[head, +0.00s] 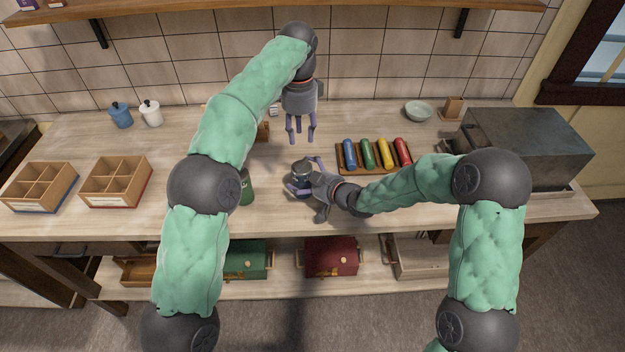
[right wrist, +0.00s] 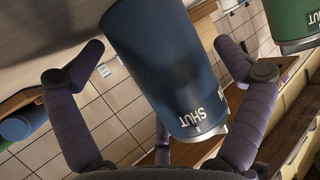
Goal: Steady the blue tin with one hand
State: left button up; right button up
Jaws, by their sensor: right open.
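The blue tin (head: 302,167) stands on the bench near the middle. In the right wrist view the blue tin (right wrist: 165,65) bears the word SHUT and fills the space between my fingers. My right gripper (head: 308,178) is open around it; a gap shows on both sides, and contact behind the tin cannot be told. My left gripper (head: 301,134) hangs above the bench behind the tin, pointing down, fingers apart and empty. A green tin (head: 247,188) is partly hidden behind my left arm; it also shows in the right wrist view (right wrist: 294,20).
A wooden rack (head: 346,168) of coloured rollers lies right of the tin. Two divided boxes (head: 115,183) stand at left, with blue and white jars (head: 151,113) behind. A dark metal box (head: 530,145) stands at right. A shelf below holds a red box (head: 331,257).

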aim_at(301, 163)
jog(key=shift+w+a, duration=0.1)
jog(key=shift+w, duration=0.05)
pick_arm(q)
jog(key=shift+o, duration=0.3)
pick_arm(e)
jog(key=shift+f, duration=0.1)
jog(key=c, duration=1.2)
pick_arm(q)
jog(key=f+n, duration=0.2)
jog(key=f, duration=0.1)
jog(key=f+n, duration=0.6)
jog(key=f, duration=0.1)
jog(key=shift+s+a, duration=0.1)
jog(key=shift+s, duration=0.25)
jog(key=shift+c, duration=0.2)
grip_shut()
